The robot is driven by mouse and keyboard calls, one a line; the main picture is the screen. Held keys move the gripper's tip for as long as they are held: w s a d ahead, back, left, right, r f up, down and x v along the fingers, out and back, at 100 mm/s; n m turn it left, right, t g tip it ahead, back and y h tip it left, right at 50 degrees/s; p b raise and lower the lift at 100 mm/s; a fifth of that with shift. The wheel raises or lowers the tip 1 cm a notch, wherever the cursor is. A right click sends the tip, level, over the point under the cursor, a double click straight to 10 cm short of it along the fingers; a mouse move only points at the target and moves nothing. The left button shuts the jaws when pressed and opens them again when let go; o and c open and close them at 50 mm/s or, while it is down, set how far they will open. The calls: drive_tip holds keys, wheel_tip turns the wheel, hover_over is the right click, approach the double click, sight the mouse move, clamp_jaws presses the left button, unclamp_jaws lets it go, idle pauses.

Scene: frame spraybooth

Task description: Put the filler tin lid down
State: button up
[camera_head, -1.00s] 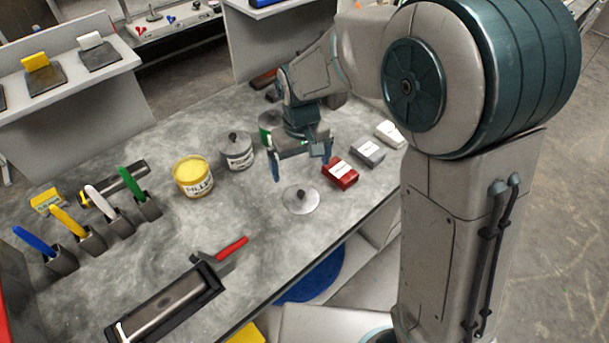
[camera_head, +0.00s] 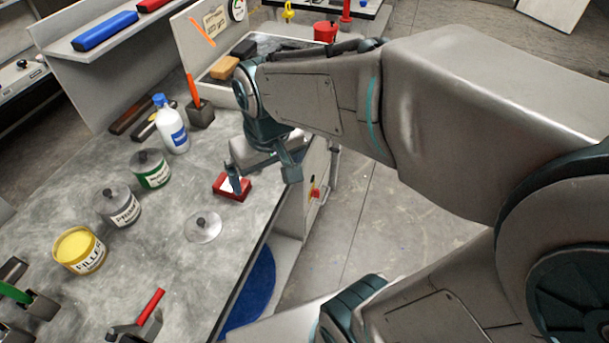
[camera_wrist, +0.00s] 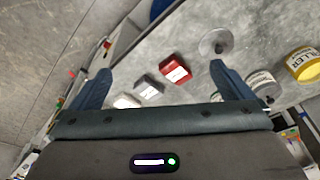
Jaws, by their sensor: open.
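The filler tin lid (camera_head: 203,228) is a grey disc with a dark knob. It lies flat on the grey bench near its front edge, and it also shows in the wrist view (camera_wrist: 216,42). The open filler tin (camera_head: 80,251), with yellow filler showing, stands left of the lid. My gripper (camera_head: 262,184) is open and empty above the bench, up and right of the lid, over the red box (camera_head: 233,187). In the wrist view the fingers (camera_wrist: 160,72) are spread, with the red box (camera_wrist: 175,68) showing between them and the lid beyond the right fingertip.
The primer tin (camera_head: 119,208), a green-labelled tin (camera_head: 151,169) and a white bottle (camera_head: 171,125) stand along the bench. A red-handled tool (camera_head: 150,305) lies near the front. Grey (camera_wrist: 147,87) and white boxes (camera_wrist: 126,101) sit beside the red one. Bench around the lid is clear.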

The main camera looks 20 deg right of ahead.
drive_tip(key=s+d+m+t, duration=0.1)
drive_tip(key=s+d+m, duration=0.1)
drive_tip(key=s+d, duration=0.3)
drive_tip(key=shift+s+d+r, duration=0.2)
drive_tip(key=shift+s+r, duration=0.05)
drive_tip(key=shift+s, duration=0.3)
